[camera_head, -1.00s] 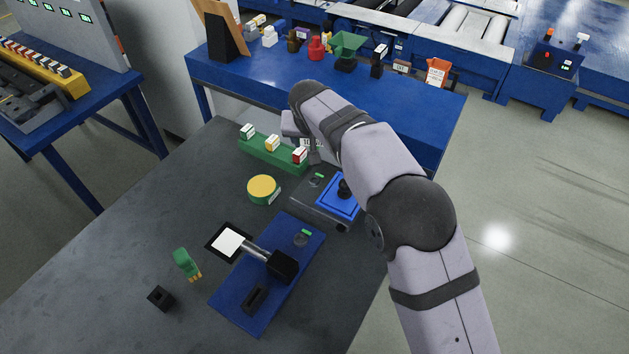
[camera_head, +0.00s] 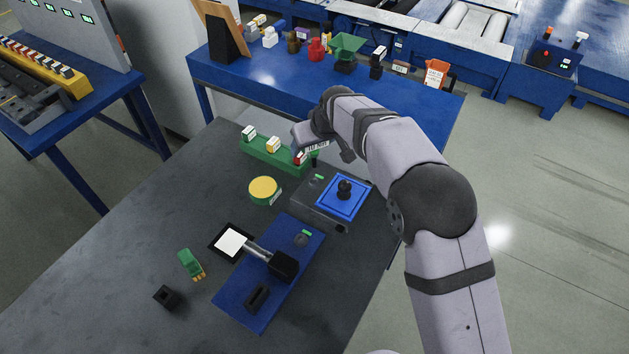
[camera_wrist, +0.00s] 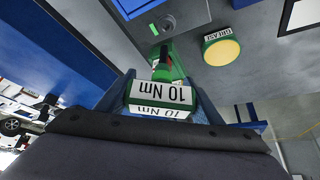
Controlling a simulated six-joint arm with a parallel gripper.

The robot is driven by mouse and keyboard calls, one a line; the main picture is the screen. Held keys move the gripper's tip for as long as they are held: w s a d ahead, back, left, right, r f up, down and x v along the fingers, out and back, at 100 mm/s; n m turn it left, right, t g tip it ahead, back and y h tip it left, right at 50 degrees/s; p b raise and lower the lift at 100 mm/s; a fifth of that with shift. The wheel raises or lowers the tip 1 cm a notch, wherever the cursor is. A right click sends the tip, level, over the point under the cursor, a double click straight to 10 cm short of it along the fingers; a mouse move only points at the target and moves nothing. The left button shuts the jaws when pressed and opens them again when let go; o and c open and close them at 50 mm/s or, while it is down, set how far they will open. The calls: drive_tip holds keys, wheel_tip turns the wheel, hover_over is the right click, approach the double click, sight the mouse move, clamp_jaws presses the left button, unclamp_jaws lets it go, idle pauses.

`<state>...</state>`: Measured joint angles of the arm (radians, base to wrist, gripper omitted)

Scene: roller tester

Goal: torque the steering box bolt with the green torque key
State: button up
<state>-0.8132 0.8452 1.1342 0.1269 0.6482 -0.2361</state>
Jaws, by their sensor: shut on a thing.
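My gripper (camera_wrist: 162,100) is shut on a green key (camera_wrist: 129,94) with white "10 Nm" labels. In the head view the label of this held key (camera_head: 317,147) shows beside my gripper, just above the right end of the green rack (camera_head: 262,154). The key's lower end is partly hidden in the wrist view. A grey unit (camera_head: 318,208) with a blue top plate (camera_head: 334,206) and black knob stands just below the rack. A blue base plate (camera_head: 240,306) carries a black block (camera_head: 284,265) with a metal shaft. I cannot tell which is the steering box.
A yellow-topped green tin (camera_head: 263,188) stands left of the grey unit. A white-screened tablet (camera_head: 229,241), a green connector-like piece (camera_head: 190,264) and a small black block (camera_head: 167,297) lie nearer. The left part of the grey table is clear.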

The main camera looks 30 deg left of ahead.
idle(0.4)
drive_tip(key=shift+s+a+r+n+g+y+b, duration=0.1)
drive_tip(key=shift+s+n+g+y+b, duration=0.3)
drive_tip(key=shift+n, duration=0.65)
drive_tip(key=shift+w+a+n+g+b, duration=0.15)
drive_tip(key=shift+n+g, duration=0.45)
drive_tip(key=shift+n, duration=0.45)
drive_tip(key=shift+s+d, duration=0.1)
drive_tip(key=w+d+f+m+t+h, duration=0.15)
drive_tip(key=w+d+m, duration=0.25)
drive_tip(key=d, duration=1)
drive_tip(key=w+d+m+t+h, duration=0.15)
drive_tip(key=w+d+m, duration=0.25)
drive_tip(key=d, duration=0.9)
drive_tip(key=s+d+f+m+h, duration=0.1)
drive_tip(key=s+d+m, duration=0.2)
drive_tip(key=d, duration=0.8)
drive_tip(key=s+d+f+m+t+h, duration=0.1)
drive_tip(key=s+d+m, duration=0.3)
drive_tip(key=s+d, duration=0.4)
drive_tip(key=d, duration=0.3)
drive_tip(key=shift+d+f+t+h, duration=0.15)
drive_tip(key=shift+d+t+h, duration=0.15)
drive_tip(key=shift+d+h, duration=0.1)
